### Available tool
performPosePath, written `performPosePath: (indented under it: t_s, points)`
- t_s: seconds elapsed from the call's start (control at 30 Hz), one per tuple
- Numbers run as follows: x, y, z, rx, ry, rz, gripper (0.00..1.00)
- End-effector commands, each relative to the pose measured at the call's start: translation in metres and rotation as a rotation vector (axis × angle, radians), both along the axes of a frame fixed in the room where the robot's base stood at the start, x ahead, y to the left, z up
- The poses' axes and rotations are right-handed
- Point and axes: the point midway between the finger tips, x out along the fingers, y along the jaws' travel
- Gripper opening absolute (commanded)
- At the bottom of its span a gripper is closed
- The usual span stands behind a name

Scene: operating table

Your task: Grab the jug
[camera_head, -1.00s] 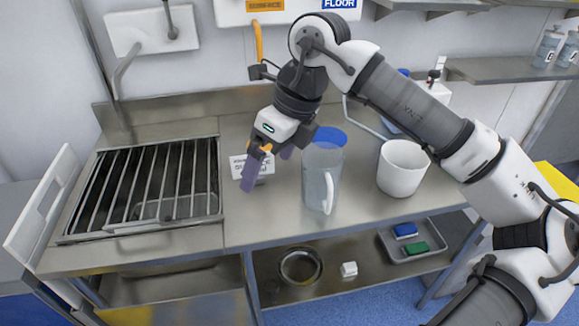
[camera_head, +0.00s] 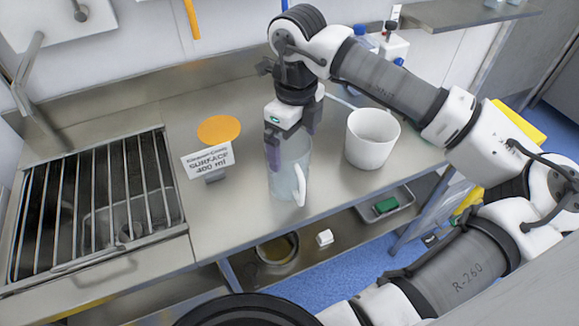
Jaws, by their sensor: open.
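The jug (camera_head: 287,182) is a tall, clear vessel with a pale handle on its front right side. It stands upright on the steel table. My gripper (camera_head: 289,150) points down at the top of the jug, with its purple fingers overlapping the jug's upper part in this view. The gripper is open. The arm hides the jug's rim and its blue top. I cannot tell whether the fingers touch the jug or sit around its wall.
A white bucket (camera_head: 371,139) stands close to the right of the jug. A barred sink (camera_head: 92,207) is at far left. The steel tabletop (camera_head: 240,222) in front is clear.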

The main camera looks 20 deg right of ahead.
Motion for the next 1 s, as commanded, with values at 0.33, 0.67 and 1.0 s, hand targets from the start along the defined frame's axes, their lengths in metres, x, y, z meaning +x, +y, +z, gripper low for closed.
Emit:
performPosePath:
  t_s: [0.33, 0.67, 1.0]
  points:
    - [-0.001, 0.009, -0.033, 0.004, 0.0, 0.003, 1.0]
    - [-0.001, 0.008, -0.058, 0.0, -0.001, 0.002, 1.0]
    - [-0.001, 0.008, -0.057, -0.001, -0.002, 0.001, 0.69]
